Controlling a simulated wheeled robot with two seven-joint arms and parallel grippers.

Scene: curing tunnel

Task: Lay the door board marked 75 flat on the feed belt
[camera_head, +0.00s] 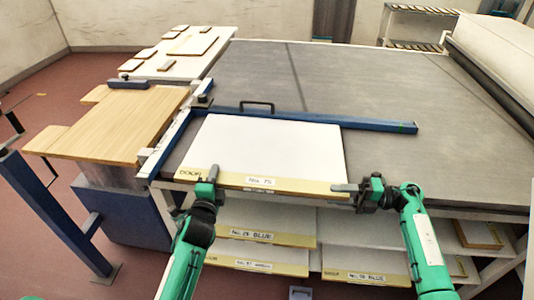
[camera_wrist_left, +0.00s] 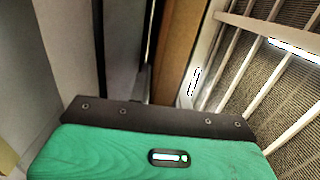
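The door board (camera_head: 265,148) has a white top and a yellowish front edge with the words DOOR and No. 75. It lies level at the front of the grey feed belt (camera_head: 350,85), its front edge at or just past the belt's near edge. My left gripper (camera_head: 212,174) is shut on its front edge near the left corner. My right gripper (camera_head: 346,187) is shut on its front right corner. The lower fingers are hidden. In the left wrist view a brown board edge (camera_wrist_left: 178,45) stands beside a dark finger.
A blue rail with a black handle (camera_head: 257,106) runs behind the board, and another blue fence borders its left. Several labelled boards (camera_head: 265,237) lie on shelves below. A wooden table (camera_head: 120,122) stands left. A large roller (camera_head: 495,75) is at far right. The belt behind is clear.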

